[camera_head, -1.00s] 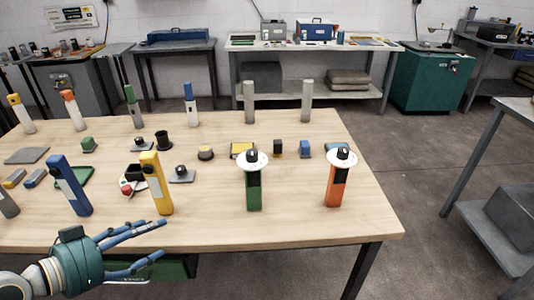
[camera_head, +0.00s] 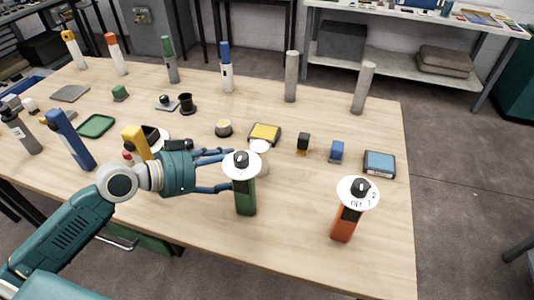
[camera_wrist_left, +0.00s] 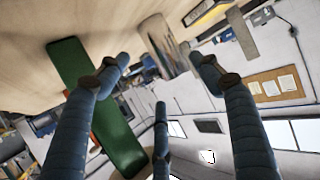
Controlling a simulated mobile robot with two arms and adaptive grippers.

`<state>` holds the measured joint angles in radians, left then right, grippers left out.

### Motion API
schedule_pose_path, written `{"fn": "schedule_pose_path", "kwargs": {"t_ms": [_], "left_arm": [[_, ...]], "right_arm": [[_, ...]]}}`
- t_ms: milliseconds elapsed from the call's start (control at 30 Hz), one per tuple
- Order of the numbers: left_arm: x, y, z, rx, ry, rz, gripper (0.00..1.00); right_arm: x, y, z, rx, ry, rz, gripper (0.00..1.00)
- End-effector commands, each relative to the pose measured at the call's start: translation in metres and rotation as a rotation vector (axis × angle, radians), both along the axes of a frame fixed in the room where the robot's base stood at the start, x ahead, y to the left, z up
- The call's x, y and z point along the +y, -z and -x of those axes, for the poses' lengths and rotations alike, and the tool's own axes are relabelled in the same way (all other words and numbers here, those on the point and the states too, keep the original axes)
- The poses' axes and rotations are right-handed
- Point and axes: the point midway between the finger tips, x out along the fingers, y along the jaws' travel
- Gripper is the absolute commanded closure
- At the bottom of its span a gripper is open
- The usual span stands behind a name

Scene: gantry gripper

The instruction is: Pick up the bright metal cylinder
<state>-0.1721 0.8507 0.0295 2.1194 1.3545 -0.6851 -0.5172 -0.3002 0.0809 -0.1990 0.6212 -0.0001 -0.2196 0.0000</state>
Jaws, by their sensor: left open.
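A short, shiny metal cylinder (camera_wrist_left: 165,48) shows in the left wrist view, beyond my spread fingers and between their tips. In the head view a pale cylinder (camera_head: 262,163), seemingly the same one, stands on the table, partly hidden behind the white disc of the green post. My left gripper (camera_head: 226,170) is open and empty at the left of the green post (camera_head: 245,196), with its blue fingers pointing right toward the cylinder. In the wrist view the left gripper (camera_wrist_left: 160,75) has three fingers apart, none visibly closed on anything. My right gripper is not in view.
The green post stands very close to my fingers; it also shows in the wrist view (camera_wrist_left: 100,110). An orange post with white disc (camera_head: 346,222) stands at right. Two tall grey cylinders (camera_head: 290,77) (camera_head: 363,88) stand at the back. A yellow-topped box (camera_head: 265,134) is behind the cylinder.

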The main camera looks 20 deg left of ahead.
Motion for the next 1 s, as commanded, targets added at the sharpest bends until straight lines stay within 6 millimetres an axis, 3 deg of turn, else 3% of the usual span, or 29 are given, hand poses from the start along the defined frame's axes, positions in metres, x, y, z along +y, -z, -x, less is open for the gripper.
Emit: {"fn": "schedule_pose_path", "kwargs": {"t_ms": [167,367,600,933,1000], "left_arm": [[-0.017,0.007,-0.020,-0.002,0.000,0.003,0.35],[-0.026,0.013,-0.031,-0.001,-0.001,0.003,0.35],[-0.046,0.025,-0.057,0.000,0.000,0.003,0.35],[-0.052,0.032,-0.064,-0.001,0.001,-0.001,0.35],[-0.052,0.032,-0.064,-0.001,0.001,-0.001,0.45]], "right_arm": [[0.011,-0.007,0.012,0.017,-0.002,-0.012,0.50],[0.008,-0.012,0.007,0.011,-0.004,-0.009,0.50],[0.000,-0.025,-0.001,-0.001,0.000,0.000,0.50],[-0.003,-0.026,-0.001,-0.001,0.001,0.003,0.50],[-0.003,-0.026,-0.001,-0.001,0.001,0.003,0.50]]}}
